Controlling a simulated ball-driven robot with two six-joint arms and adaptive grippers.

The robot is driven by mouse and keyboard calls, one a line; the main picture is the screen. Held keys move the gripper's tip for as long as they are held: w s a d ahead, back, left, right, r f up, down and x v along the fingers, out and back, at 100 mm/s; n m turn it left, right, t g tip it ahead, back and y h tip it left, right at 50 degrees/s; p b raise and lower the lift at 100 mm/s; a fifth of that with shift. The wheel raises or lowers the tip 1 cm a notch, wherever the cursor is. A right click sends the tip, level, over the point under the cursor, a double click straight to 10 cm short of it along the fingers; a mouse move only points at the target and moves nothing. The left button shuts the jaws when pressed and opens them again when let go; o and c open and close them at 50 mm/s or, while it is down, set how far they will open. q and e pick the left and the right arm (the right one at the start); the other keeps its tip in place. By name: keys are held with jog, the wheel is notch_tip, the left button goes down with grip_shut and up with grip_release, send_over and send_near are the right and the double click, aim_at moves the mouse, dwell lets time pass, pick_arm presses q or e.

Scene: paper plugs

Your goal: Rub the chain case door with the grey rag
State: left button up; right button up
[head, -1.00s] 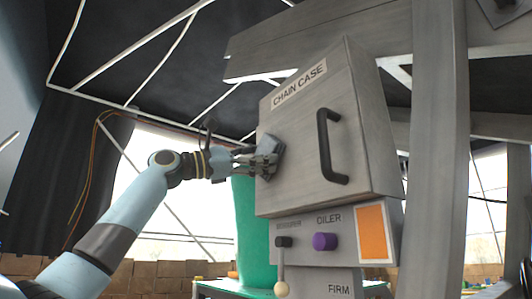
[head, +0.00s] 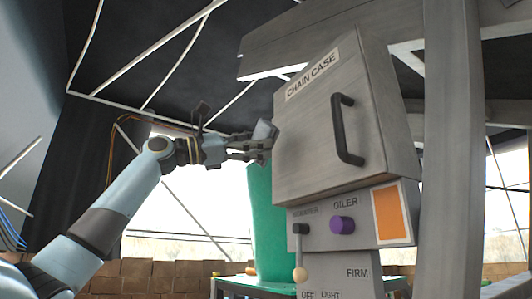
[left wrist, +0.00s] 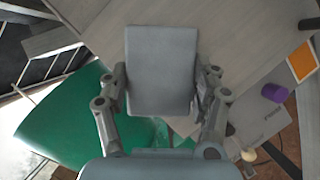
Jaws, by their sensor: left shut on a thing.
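The chain case door (head: 318,135) is a grey panel labelled CHAIN CASE, with a dark vertical handle (head: 345,130). It is shut. My left gripper (head: 262,145) is at the door's left edge, shut on the grey rag (head: 264,131), a small folded grey pad. In the left wrist view the rag (left wrist: 161,70) sits between both fingers, with the door's grey surface (left wrist: 240,45) behind it. I cannot tell whether the rag touches the door. My right gripper is not in view.
Below the door is a panel with a purple OILER knob (head: 342,225), an orange patch (head: 389,215) and a lever with a pale ball (head: 299,274). A green curved thing (head: 268,225) stands left of it. A grey post (head: 453,150) rises at the right.

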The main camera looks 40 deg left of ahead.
pick_arm(q)
jog(key=shift+s+a, duration=0.15)
jog(key=shift+s, duration=0.25)
jog(key=shift+s+a+f+b, duration=0.1)
jog(key=shift+s+a+b, duration=0.15)
jog(key=shift+s+b, duration=0.3)
jog(key=shift+s+a+f+b, duration=0.1)
jog(key=shift+s+a+b, duration=0.1)
jog(key=shift+s+b, duration=0.35)
jog(key=shift+s+a+r, duration=0.15)
jog(key=shift+s, duration=0.2)
jog(key=shift+w, duration=0.1)
